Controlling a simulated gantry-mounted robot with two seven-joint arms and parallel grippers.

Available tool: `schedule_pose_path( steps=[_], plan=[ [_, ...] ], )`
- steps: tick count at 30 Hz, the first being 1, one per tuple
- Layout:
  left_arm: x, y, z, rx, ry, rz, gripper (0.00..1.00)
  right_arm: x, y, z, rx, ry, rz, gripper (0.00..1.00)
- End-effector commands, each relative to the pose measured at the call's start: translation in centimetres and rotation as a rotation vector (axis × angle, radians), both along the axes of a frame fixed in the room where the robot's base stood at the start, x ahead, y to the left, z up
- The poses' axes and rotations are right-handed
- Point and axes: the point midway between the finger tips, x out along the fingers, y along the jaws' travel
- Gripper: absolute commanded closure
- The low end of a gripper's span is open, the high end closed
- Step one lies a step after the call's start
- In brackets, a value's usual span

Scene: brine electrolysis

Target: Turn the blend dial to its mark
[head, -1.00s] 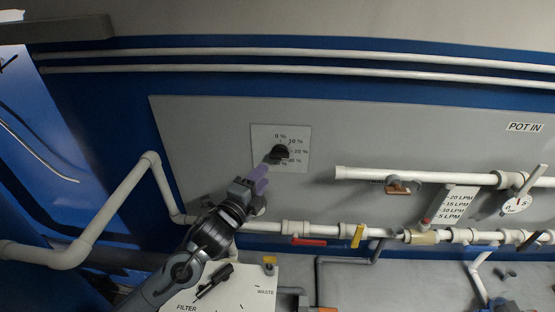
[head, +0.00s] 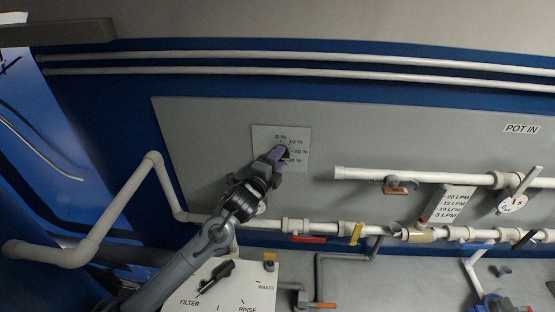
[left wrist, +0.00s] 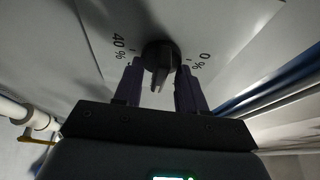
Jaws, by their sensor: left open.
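The blend dial is a black knob (left wrist: 161,55) on a white scale plate (head: 298,140) on the grey wall panel. The plate is marked from 0 % to 40 %. My left gripper (head: 279,154) is at the dial and covers most of it in the head view. In the left wrist view my left gripper (left wrist: 159,72) is open, with one purple finger on each side of the knob. The 40 % label is beyond the left finger and the 0 % label beyond the right one. I cannot tell whether the fingers touch the knob or where it points.
White pipes with a red-handled valve (head: 308,239) and a yellow-handled valve (head: 356,234) run below the dial. A white FILTER/RINSE/WASTE plate (head: 234,284) with a black selector handle (head: 216,276) lies under my left arm. The panel around the dial is clear.

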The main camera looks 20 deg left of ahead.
Motion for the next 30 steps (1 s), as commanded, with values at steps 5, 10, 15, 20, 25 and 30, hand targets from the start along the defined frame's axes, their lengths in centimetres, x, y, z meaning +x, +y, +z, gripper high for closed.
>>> schedule_pose_path(
  steps=[5,10,15,20,25,30],
  plan=[
    [0.0,0.0,0.0,0.000,0.000,0.000,0.69,0.0,0.0,0.0,0.000,0.000,0.000,0.57],
    [0.0,0.0,0.0,0.000,0.000,0.000,0.95,0.0,0.0,0.0,0.000,0.000,0.000,0.57],
    [0.0,0.0,0.0,-0.001,0.000,0.000,1.00,0.0,0.0,0.0,0.000,0.000,0.000,0.57],
    [0.0,0.0,-0.1,-0.016,-0.004,0.000,1.00,0.0,0.0,-0.3,0.000,0.000,0.000,0.57],
    [0.0,0.0,-0.4,-0.072,-0.019,0.001,1.00,0.0,0.0,-1.0,0.000,0.000,0.000,0.57],
    [0.0,-0.1,-0.6,-0.177,-0.047,0.000,1.00,0.0,0.0,-2.2,0.000,0.000,0.000,0.57]
  ],
)
